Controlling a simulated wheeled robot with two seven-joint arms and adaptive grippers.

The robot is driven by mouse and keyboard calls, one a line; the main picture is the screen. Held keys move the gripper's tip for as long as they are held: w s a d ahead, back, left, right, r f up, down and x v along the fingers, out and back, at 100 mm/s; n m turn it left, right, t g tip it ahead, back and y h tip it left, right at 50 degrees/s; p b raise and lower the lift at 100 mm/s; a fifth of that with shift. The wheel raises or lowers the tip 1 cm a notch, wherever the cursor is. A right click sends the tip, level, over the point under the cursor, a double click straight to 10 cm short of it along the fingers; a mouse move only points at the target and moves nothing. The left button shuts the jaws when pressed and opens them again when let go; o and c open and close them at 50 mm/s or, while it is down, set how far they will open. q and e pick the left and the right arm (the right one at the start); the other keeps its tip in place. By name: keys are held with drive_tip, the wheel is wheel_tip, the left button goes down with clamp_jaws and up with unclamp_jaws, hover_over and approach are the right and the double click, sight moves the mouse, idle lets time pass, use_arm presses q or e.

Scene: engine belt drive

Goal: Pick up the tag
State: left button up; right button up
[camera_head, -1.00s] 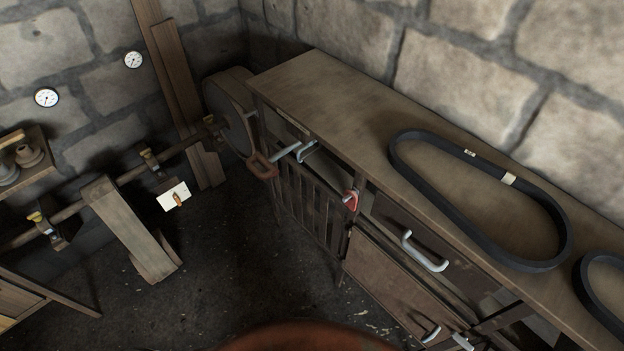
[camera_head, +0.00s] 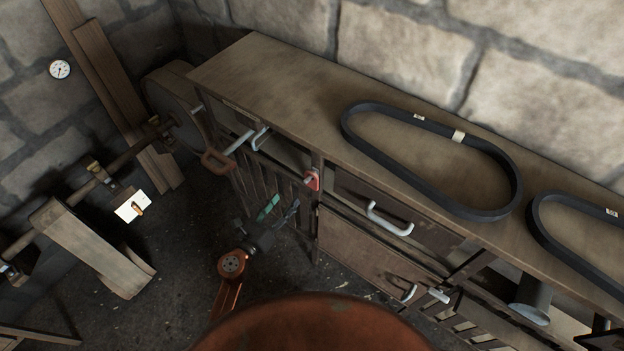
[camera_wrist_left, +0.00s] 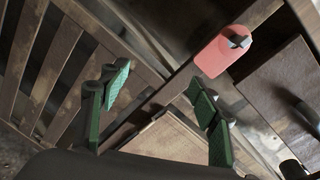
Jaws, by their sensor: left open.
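The red tag (camera_head: 313,180) hangs at the front of the workbench, just under the top, on a small grey metal piece. It also shows in the left wrist view (camera_wrist_left: 212,58), at the upper right, with the grey piece through its upper end. My left gripper (camera_head: 280,209) is open and empty, below and to the left of the tag in the head view. In the left wrist view its green-padded fingers (camera_wrist_left: 160,92) are spread apart, and the tag lies beyond the right finger, not between them. My right gripper is not in view.
The workbench (camera_head: 260,70) carries two black belts (camera_head: 430,130) on its top. Drawer handles (camera_head: 388,220) stick out from its front, and a slatted panel is beside the tag. A shaft on wooden supports (camera_head: 95,245) stands at left. The floor between is clear.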

sight(312, 178)
use_arm(q)
drive_tip(key=s+d+r+m+h, duration=0.1)
drive_tip(key=d+r+m+h, duration=0.1)
drive_tip(key=d+r+m, duration=0.35)
drive_tip(key=shift+m, duration=0.45)
drive_tip(key=w+d+r, duration=0.2)
drive_tip(key=w, duration=0.1)
drive_tip(key=w+d, duration=0.1)
drive_tip(key=shift+w+d+r, duration=0.25)
drive_tip(key=shift+w+r, duration=0.15)
drive_tip(key=shift+w+d, duration=0.15)
drive_tip(key=shift+w, duration=0.1)
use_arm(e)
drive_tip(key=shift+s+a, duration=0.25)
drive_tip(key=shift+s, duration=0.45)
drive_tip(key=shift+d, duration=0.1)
use_arm(q)
drive_tip(key=c, duration=0.9)
drive_tip(key=shift+c, duration=0.9)
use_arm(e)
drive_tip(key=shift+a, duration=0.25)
